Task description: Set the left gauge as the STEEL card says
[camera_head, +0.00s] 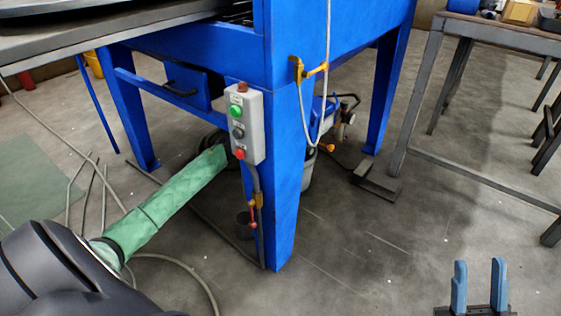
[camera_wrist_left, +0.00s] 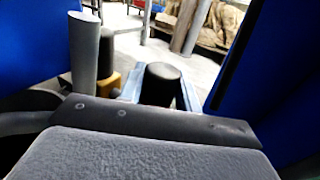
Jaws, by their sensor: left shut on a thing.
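My left arm, in a green sleeve, reaches in the head view to behind the grey button box on the blue cabinet's leg; its fingertips are hidden there. In the left wrist view my left gripper (camera_wrist_left: 161,92) has its light blue fingers on either side of a black round-topped knob (camera_wrist_left: 163,84) and is shut on it. A second black knob (camera_wrist_left: 106,46) on a yellow body stands to its left. My right gripper (camera_head: 480,286) is open and empty, low at the right of the head view. No gauge face and no STEEL card can be made out.
The button box (camera_head: 244,124) has green, dark and red buttons. The blue cabinet (camera_head: 287,160) stands on legs, with a hose and yellow valve (camera_head: 308,70) on it. A foot pedal (camera_head: 375,184) and loose hoses lie on the floor. A metal table (camera_head: 480,29) stands right.

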